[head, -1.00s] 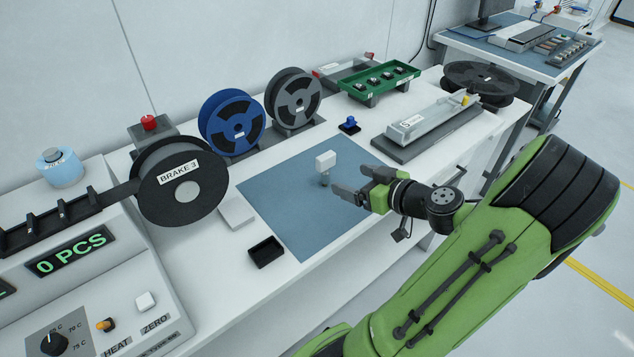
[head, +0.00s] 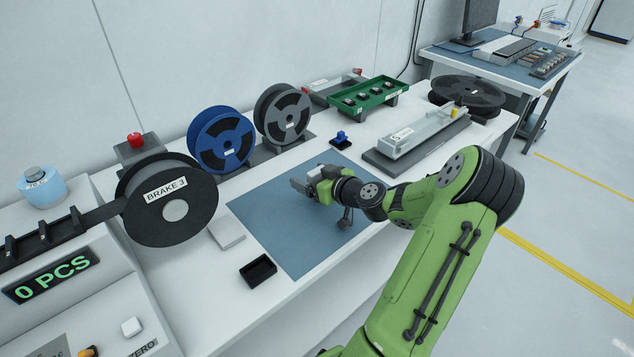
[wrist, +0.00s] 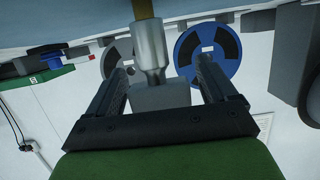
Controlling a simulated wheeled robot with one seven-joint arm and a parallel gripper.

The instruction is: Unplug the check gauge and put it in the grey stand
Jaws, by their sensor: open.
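A pale block on a metal stem, which looks like the check gauge (head: 315,173), stands upright over the blue mat. In the head view my gripper (head: 308,180) is around it and hides most of it. In the wrist view its grey metal stem (wrist: 150,45) and pale block (wrist: 160,98) lie between my two open fingers (wrist: 160,72), with a gap on each side. A brass-coloured part shows at the stem's far end. I cannot tell for sure which thing is the grey stand.
The blue mat (head: 267,222) is mostly clear. A black tray (head: 258,270) and a flat white block (head: 226,232) are in front. Reels, including a blue one (head: 221,140), stand behind. A small blue-topped item (head: 341,141), a green tray (head: 364,101) and a long grey fixture (head: 415,140) lie beyond.

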